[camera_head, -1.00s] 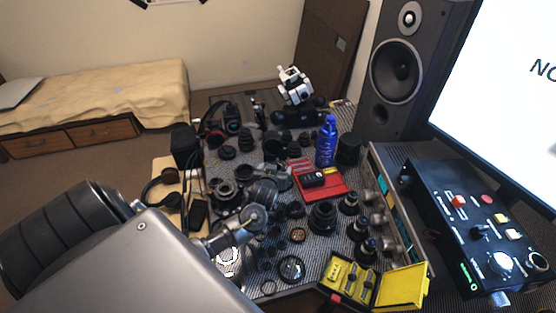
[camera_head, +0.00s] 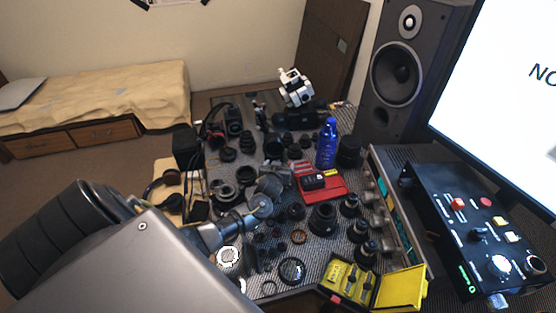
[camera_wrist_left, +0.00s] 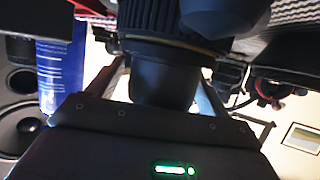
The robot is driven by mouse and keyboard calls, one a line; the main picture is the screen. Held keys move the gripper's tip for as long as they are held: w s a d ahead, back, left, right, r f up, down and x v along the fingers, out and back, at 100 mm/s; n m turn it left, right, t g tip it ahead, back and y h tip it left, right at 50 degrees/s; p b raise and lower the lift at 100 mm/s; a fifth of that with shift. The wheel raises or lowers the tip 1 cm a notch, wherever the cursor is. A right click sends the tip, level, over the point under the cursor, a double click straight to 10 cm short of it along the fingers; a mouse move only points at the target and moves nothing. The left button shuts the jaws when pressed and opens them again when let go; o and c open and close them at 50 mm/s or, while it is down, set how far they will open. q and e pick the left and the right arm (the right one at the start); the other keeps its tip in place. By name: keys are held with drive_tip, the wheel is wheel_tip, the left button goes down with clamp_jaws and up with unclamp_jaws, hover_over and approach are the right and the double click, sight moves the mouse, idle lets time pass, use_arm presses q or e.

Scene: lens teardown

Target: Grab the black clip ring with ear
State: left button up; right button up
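Several small dark rings lie on the patterned mat in the head view; a thin black ring (camera_head: 269,287) is near the front edge. I cannot tell which one has an ear. My left arm reaches in from the left over the crowded mat, and its fingertips are hard to make out there. In the left wrist view my left gripper (camera_wrist_left: 163,88) has its fingers spread on both sides of a dark lens-like cylinder (camera_wrist_left: 165,45). I cannot tell whether they touch it. No ring shows between the fingers. My right gripper is not in view.
Lens parts crowd the mat. A blue bottle (camera_head: 327,146), red tray (camera_head: 329,193) and open yellow case (camera_head: 402,288) stand right of my arm. A black control box (camera_head: 475,225) and speaker (camera_head: 408,75) are farther right. A bright ring (camera_head: 228,256) lies near the front left.

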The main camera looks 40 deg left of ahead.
use_arm(q)
drive_tip(key=c, duration=1)
drive_tip(key=shift+r, duration=0.15)
drive_tip(key=shift+r, duration=0.3)
wheel_tip(320, 180, up, 2)
drive_tip(key=shift+r, duration=0.25)
drive_tip(key=s+r, duration=0.1)
drive_tip(key=s+d+r, duration=0.1)
drive_tip(key=r, duration=0.1)
drive_tip(key=s+r, duration=0.2)
drive_tip(key=shift+s+d, duration=0.1)
drive_tip(key=shift+d, duration=0.2)
drive_tip(key=a+v, duration=0.1)
drive_tip(key=v, duration=0.9)
drive_tip(key=shift+s+a+r, duration=0.15)
drive_tip(key=shift+s+r, duration=0.25)
drive_tip(key=shift+s, duration=0.05)
